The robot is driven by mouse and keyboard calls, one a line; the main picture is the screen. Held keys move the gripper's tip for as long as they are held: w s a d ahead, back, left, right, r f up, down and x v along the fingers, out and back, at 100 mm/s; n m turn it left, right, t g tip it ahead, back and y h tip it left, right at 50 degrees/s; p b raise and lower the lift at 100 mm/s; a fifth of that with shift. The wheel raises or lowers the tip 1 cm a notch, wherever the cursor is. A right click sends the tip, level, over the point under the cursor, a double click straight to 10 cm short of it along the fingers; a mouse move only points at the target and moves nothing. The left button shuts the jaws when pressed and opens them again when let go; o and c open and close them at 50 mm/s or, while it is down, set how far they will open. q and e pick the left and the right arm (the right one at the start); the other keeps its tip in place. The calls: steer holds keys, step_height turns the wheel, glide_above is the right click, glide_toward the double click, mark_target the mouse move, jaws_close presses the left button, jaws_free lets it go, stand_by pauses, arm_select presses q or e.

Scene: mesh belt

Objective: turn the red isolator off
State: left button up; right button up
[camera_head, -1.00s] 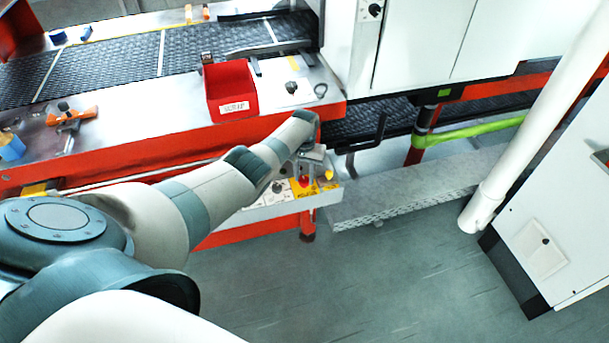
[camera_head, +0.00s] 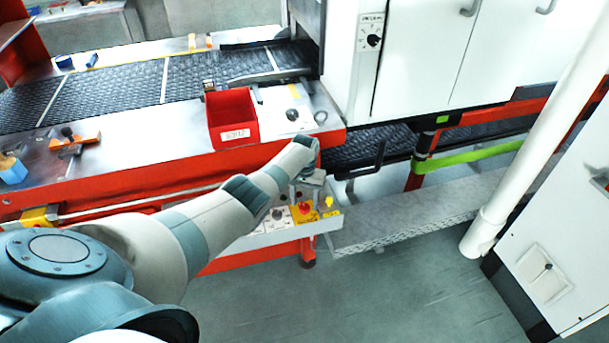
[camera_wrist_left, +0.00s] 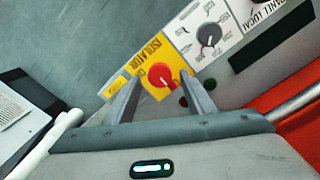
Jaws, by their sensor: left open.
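The red isolator (camera_wrist_left: 161,76) is a red rotary knob on a yellow plate lettered ISOLATOR in the left wrist view. It also shows in the head view (camera_head: 304,207) on the panel at the belt frame's front. My left gripper (camera_wrist_left: 160,92) is open, with one finger to each side of the knob in the wrist picture. I cannot tell whether the fingers touch it. In the head view my left gripper (camera_head: 308,184) is just above the panel, partly hidden by its own wrist. My right gripper is not in view.
A grey selector knob (camera_wrist_left: 209,35) on a white plate sits beside the isolator. Green and dark red buttons are near the right finger. A red bin (camera_head: 232,118) stands on the bench above. A white post (camera_head: 520,140) and cabinet (camera_head: 560,235) stand at right.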

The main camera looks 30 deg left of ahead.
mark_target(304, 206)
arm_select(q)
steer(key=shift+r, duration=0.55)
step_height(304, 206, up, 16)
steer(key=b, duration=0.1)
steer(key=shift+f, duration=0.2)
